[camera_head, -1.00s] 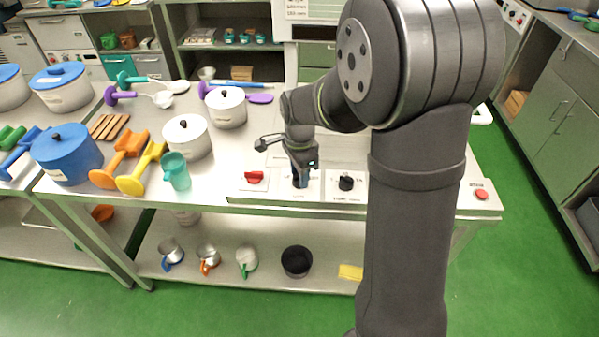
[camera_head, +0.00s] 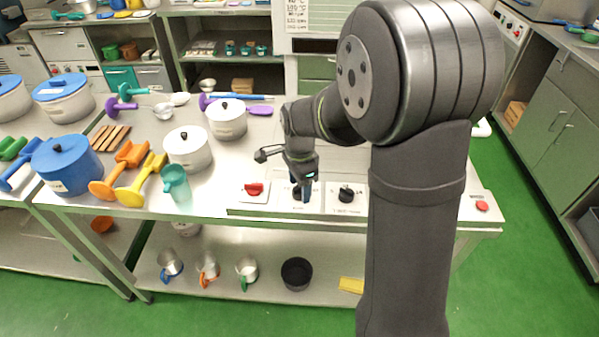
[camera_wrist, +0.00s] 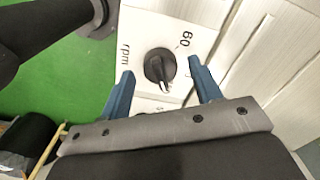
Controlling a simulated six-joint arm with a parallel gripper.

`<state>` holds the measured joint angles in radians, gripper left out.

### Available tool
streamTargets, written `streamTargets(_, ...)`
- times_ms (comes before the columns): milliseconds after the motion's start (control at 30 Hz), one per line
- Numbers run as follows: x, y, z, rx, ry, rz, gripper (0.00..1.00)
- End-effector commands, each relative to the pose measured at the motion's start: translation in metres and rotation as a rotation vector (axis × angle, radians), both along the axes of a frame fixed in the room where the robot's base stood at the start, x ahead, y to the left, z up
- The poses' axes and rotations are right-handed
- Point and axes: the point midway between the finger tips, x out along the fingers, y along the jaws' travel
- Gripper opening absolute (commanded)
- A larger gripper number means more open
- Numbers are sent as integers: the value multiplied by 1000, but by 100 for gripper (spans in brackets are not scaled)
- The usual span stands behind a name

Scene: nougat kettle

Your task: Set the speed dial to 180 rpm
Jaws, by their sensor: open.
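The speed dial, a black knob (camera_wrist: 159,68) on a pale plate (camera_wrist: 187,22), shows in the wrist view. The markings "60" and "rpm" are printed beside it. Other scale numbers are hidden or out of view, and I cannot tell its exact setting. My gripper (camera_wrist: 160,66) is open, with one blue finger on each side of the knob in the picture; I see no clear contact. In the head view my gripper (camera_head: 304,190) points down over the panel and partly hides the dial (camera_head: 297,193).
A red knob (camera_head: 253,189) sits left of the gripper and another black knob (camera_head: 347,194) to its right. A red button (camera_head: 482,206) is at the far right. A teal jug (camera_head: 176,187) and white pots (camera_head: 187,148) stand on the left of the table.

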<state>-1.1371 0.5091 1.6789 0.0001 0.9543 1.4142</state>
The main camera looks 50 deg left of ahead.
Motion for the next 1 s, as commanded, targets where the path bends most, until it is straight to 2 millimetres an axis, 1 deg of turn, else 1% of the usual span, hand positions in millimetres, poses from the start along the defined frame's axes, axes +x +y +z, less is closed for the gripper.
streamTargets(67, 0, 1, 8, 4, -2, 0, 58)
streamTargets(167, 1, 1, 24, 5, -3, 0, 58)
streamTargets(500, 1, 1, 107, 6, -3, 0, 58)
streamTargets(600, 1, 1, 130, 5, -3, 0, 58)
streamTargets(700, 0, 0, 148, 5, -2, 0, 58)
streamTargets(833, 0, 1, 164, 3, -2, 0, 58)
streamTargets(1000, 0, 0, 172, 1, 0, 0, 58)
